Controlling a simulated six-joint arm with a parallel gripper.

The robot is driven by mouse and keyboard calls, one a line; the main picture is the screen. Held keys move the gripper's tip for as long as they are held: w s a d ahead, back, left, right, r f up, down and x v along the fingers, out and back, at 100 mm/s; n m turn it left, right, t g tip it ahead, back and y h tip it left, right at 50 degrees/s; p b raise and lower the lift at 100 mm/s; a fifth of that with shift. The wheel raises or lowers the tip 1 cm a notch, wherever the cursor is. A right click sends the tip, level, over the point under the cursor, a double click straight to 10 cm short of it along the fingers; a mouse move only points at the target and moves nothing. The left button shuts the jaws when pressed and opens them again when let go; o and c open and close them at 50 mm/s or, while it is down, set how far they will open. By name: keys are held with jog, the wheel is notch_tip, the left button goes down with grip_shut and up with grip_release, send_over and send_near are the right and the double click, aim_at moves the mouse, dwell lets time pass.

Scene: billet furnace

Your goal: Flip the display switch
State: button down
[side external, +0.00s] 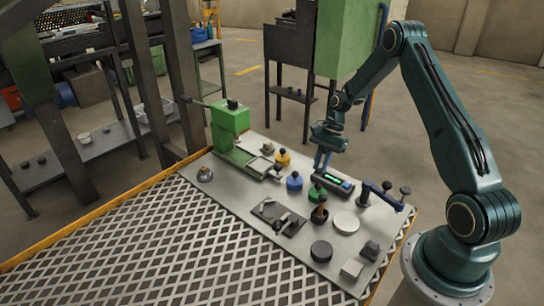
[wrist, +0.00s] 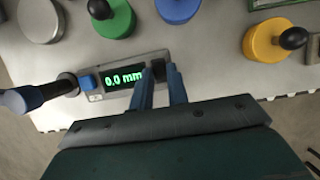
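The display (side external: 335,181) is a small grey box with a lit green readout, lying near the back right edge of the grey plate. In the wrist view the display (wrist: 124,77) reads "0.0 mm". A black switch-like block (wrist: 158,67) sits at its right end, and a blue block (wrist: 87,82) is at its left end. My gripper (side external: 320,166) points down at the display. In the wrist view the two blue fingers of my gripper (wrist: 161,72) stand apart, with the black block between their tips. Whether the fingers touch it is unclear.
Close around the display are a green knobbed disc (wrist: 115,18), a blue one (wrist: 179,8) and a yellow one (wrist: 268,41). A blue lever arm (side external: 382,194) stands to the right. A green machine (side external: 230,122) stands at the far left of the plate (side external: 222,194).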

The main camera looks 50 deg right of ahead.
jog(key=shift+a+r+h, duration=0.1)
jog(key=shift+a+h, duration=0.05)
jog(key=shift+h, duration=0.15)
jog(key=shift+a+h, duration=0.2)
jog(key=shift+h, duration=0.55)
jog(key=shift+a+h, duration=0.15)
jog(key=shift+h, duration=0.6)
jog(key=c, duration=1.4)
grip_release()
jog(key=shift+o, duration=0.2)
jog(key=shift+r, duration=0.15)
